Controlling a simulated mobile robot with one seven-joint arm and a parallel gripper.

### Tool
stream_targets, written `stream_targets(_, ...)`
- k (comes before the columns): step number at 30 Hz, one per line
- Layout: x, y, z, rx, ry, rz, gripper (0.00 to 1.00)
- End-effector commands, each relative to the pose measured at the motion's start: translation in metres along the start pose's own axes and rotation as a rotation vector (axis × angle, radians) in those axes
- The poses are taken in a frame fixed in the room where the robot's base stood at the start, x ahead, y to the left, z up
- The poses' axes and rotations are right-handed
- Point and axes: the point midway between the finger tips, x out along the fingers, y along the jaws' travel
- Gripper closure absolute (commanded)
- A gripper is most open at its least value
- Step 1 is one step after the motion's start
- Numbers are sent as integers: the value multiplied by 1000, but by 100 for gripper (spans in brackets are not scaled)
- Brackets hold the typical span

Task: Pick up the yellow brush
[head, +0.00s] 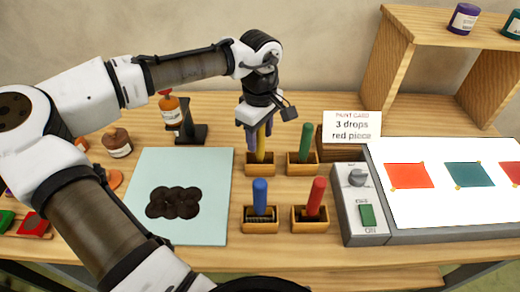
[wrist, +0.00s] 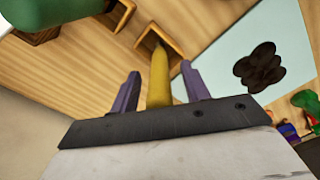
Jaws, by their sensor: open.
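The yellow brush (head: 261,143) stands upright in a small wooden holder (head: 261,170) in the back row, left of the green brush. My gripper (head: 260,137) is directly above it, pointing down, with its fingers on either side of the handle. In the wrist view the yellow brush (wrist: 159,75) runs between the two purple fingers of my gripper (wrist: 158,92), with a visible gap on each side. My gripper is open. The brush's upper end is hidden by the gripper body.
The green brush (head: 306,142) stands close on the right. The blue brush (head: 260,196) and red brush (head: 317,196) stand in front. A bottle on a black stand (head: 187,125) is to the left. A control box (head: 359,205) and light panel (head: 440,215) are on the right.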

Motion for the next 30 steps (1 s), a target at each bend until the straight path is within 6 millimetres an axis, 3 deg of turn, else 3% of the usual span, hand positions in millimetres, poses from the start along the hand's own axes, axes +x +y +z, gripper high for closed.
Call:
stream_targets(10, 9, 0, 0, 0, 0, 1, 55)
stream_targets(20, 9, 0, 0, 0, 0, 1, 98)
stream_targets(30, 2, 0, 0, 0, 1, 2, 100)
